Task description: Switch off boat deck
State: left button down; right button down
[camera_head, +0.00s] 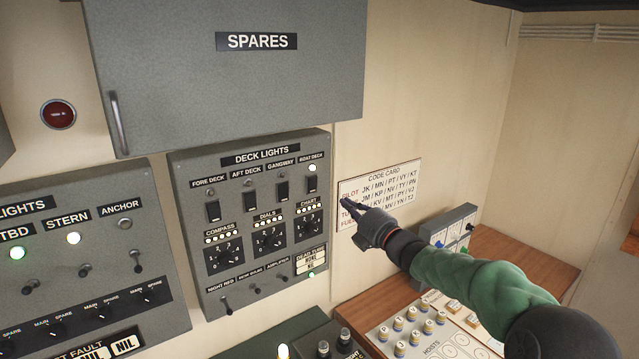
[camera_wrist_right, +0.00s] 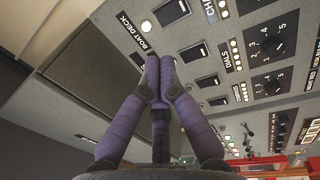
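The boat deck switch (camera_head: 312,184) is a black rocker at the right end of the top row on the grey deck lights panel (camera_head: 185,215). The lamp (camera_head: 312,168) above it glows white. In the wrist view the switch (camera_wrist_right: 172,11) is at the top, with its lit lamp (camera_wrist_right: 146,26) and label (camera_wrist_right: 133,31) beside it. My right gripper (camera_head: 347,203) is right of the panel, in front of the code card. In the wrist view its fingertips (camera_wrist_right: 158,76) meet with nothing between them, apart from the switch. My left gripper is out of view.
A grey spares cabinet (camera_head: 225,80) juts out above the panel. The gangway (camera_head: 282,192), aft deck (camera_head: 248,201) and fore deck (camera_head: 213,211) switches stand left of the boat deck one, their lamps dark. A wooden desk (camera_head: 520,262) lies at lower right.

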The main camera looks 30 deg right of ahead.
aim_at(314, 179)
jog(key=w+p, duration=0.1)
jog(key=w, duration=0.2)
jog(key=w+r+p, duration=0.1)
jog(key=w, duration=0.3)
jog(key=w+a+p, duration=0.1)
jog(key=w, duration=0.3)
jog(key=shift+w+r, duration=0.2)
jog(key=shift+r, duration=0.15)
jog(key=shift+w+p, duration=0.45)
jog(key=shift+w, duration=0.25)
jog(key=shift+w+r+g+p, duration=0.2)
jog(key=shift+w+g+p, duration=0.1)
jog(key=shift+p, duration=0.55)
jog(key=shift+s+f, duration=0.1)
